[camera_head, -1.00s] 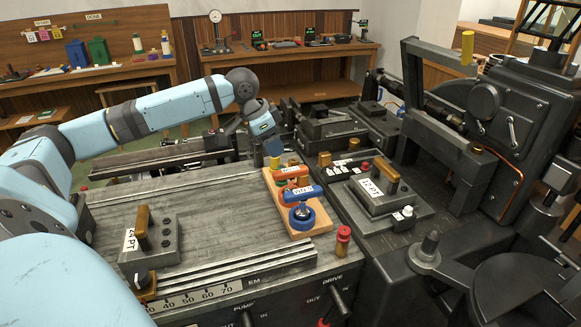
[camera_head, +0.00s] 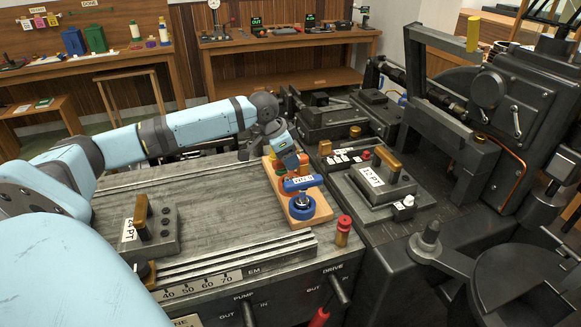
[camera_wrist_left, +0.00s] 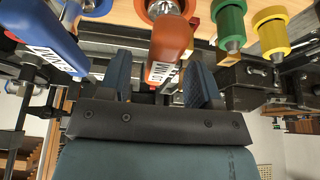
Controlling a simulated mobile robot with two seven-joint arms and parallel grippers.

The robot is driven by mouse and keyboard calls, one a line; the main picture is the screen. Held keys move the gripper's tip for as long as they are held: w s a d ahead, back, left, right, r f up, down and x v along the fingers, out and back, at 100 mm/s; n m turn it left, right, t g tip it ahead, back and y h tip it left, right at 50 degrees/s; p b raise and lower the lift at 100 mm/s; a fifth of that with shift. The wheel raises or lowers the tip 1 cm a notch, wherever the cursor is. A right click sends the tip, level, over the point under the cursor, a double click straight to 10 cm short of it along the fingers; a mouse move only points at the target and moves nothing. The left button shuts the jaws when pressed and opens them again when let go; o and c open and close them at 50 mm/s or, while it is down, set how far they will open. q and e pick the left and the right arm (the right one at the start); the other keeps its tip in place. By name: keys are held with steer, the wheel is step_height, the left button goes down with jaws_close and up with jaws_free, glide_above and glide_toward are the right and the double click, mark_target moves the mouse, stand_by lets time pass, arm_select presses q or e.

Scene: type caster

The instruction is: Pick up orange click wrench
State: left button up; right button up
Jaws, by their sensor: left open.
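The orange click wrench (camera_wrist_left: 170,40) stands out in the left wrist view, with a round head and a white label on its handle end. In the head view it is mostly hidden behind the blue wrench and my gripper. My left gripper (camera_wrist_left: 161,80) is open, and the orange handle end shows between its two blue-padded fingers, not clamped. The blue wrench (camera_head: 301,184) is beside the orange one and also shows in the left wrist view (camera_wrist_left: 45,35). My right gripper is not in view.
A 24 PT block (camera_head: 151,232) lies on the machine bed at left, a 12 PT block (camera_head: 382,186) at right. A red-topped brass knob (camera_head: 343,230) stands near the rack.

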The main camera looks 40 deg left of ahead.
arm_select(q)
steer(key=x, duration=0.3)
steer(key=shift+w+f, duration=0.1)
steer(key=shift+w, duration=0.05)
jaws_close()
step_height(320, 180, up, 20)
steer(key=p, duration=0.1)
stand_by(0.5)
